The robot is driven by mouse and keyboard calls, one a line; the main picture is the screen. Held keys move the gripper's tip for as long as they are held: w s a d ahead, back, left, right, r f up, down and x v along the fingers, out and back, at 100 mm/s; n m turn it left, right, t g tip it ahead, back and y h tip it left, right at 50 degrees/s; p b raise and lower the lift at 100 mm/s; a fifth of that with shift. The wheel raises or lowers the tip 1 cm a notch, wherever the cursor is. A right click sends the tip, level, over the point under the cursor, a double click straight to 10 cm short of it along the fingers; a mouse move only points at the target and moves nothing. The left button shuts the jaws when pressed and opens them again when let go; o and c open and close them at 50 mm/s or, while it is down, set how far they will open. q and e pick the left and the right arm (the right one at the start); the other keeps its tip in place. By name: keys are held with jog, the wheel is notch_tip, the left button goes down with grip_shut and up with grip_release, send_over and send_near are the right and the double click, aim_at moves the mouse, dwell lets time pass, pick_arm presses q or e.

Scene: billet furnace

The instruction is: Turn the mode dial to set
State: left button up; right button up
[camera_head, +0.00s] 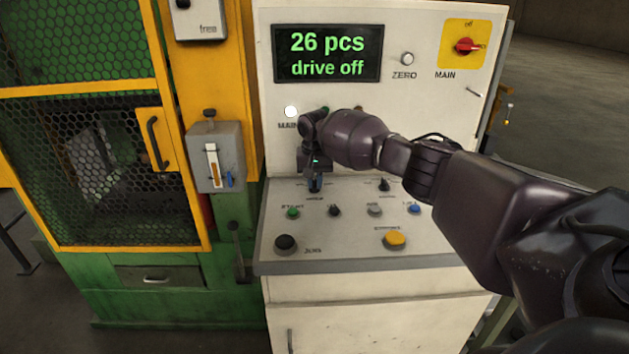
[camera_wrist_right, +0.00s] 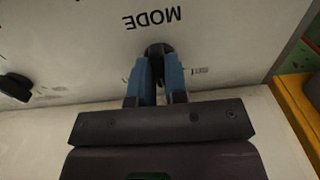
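The mode dial (camera_wrist_right: 158,49) is a black knob under the word MODE, which appears upside down in the right wrist view. My right gripper (camera_wrist_right: 159,72) has its two blue fingers on either side of the knob, with only a narrow dark gap between them. It looks shut on the dial. The fingers and knob hide which mark the dial points to. In the head view my right gripper (camera_head: 315,184) points down at the sloping console (camera_head: 340,222), and the dial is hidden behind it. My left gripper is not in view.
A display (camera_head: 327,54) reads "26 pcs, drive off". A red main switch (camera_head: 466,46) is at upper right. Near the gripper are another black knob (camera_head: 384,185), a green button (camera_head: 292,213), a black button (camera_head: 286,244) and a yellow button (camera_head: 395,239). A mesh guard (camera_head: 120,170) stands left.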

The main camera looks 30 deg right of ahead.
grip_shut()
jog(key=shift+n, duration=0.3)
jog(key=n, duration=0.3)
jog(key=shift+p, duration=0.4)
jog(key=n, duration=0.5)
jog(key=shift+n, duration=0.3)
jog(key=o, duration=0.7)
grip_release()
jog(key=shift+c, duration=0.2)
jog(key=shift+r+p, duration=0.1)
jog(key=shift+p, duration=0.2)
